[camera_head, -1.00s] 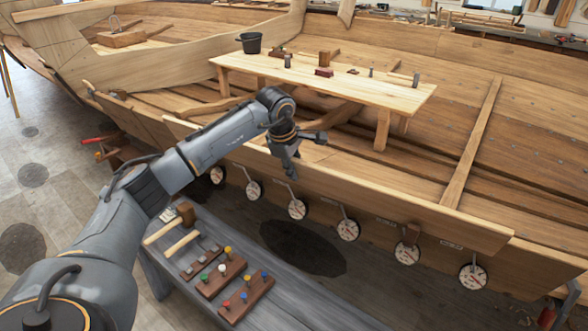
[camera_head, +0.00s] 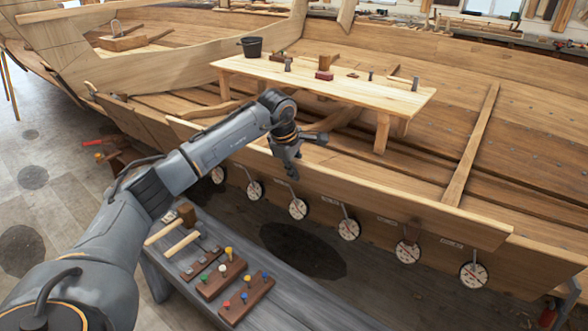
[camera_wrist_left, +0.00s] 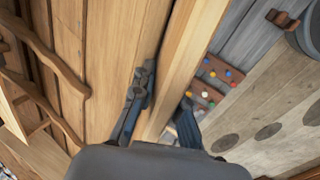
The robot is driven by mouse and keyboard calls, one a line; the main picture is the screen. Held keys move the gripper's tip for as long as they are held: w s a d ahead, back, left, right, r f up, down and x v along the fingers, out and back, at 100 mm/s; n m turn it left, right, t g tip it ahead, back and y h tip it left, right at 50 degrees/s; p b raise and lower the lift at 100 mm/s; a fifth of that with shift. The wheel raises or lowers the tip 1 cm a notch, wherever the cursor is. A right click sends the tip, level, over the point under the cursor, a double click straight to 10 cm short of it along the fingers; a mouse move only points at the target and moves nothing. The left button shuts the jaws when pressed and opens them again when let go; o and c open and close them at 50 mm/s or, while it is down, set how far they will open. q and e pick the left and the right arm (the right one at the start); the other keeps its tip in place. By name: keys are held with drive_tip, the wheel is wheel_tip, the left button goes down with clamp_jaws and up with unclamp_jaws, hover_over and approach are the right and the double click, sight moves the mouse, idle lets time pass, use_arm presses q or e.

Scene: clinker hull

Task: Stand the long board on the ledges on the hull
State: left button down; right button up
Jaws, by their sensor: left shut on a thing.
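The long board (camera_head: 400,203) is a pale plank along the near side of the hull (camera_head: 530,150), sloping down to the right in the head view. My left gripper (camera_head: 290,165) is shut on its upper edge, left of the board's middle. In the left wrist view, the fingers (camera_wrist_left: 163,110) straddle the long board (camera_wrist_left: 186,55), one on each side. Round dials (camera_head: 349,229) on metal stems hang in a row below the board. I cannot make out the ledges or whether the board touches them. My right gripper is not in view.
A grey bench (camera_head: 300,300) with mallets (camera_head: 182,243) and peg blocks (camera_head: 245,300) stands in front of the hull. A light wooden table (camera_head: 340,85) with small tools and a black bucket (camera_head: 251,46) stands behind the board. Floor shows at left.

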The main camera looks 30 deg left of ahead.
use_arm(q)
drive_tip(key=shift+s+d+f, duration=0.1)
drive_tip(key=shift+d+f, duration=0.05)
drive_tip(key=shift+f, duration=0.25)
drive_tip(key=shift+s+d+f, duration=0.1)
drive_tip(key=shift+f, duration=0.3)
drive_tip(key=c, duration=1.3)
unclamp_jaws()
drive_tip(key=shift+c, duration=0.2)
drive_tip(key=shift+o, duration=0.4)
drive_tip(key=shift+w+f+g, duration=0.3)
drive_tip(key=shift+w+f, duration=0.2)
drive_tip(key=shift+w, duration=0.2)
drive_tip(key=shift+s+a+r, duration=0.1)
drive_tip(key=shift+s+r, duration=0.1)
drive_tip(key=shift+s, duration=0.1)
drive_tip(key=shift+v, duration=4)
drive_tip(key=shift+w+r, duration=0.1)
drive_tip(key=shift+w, duration=0.05)
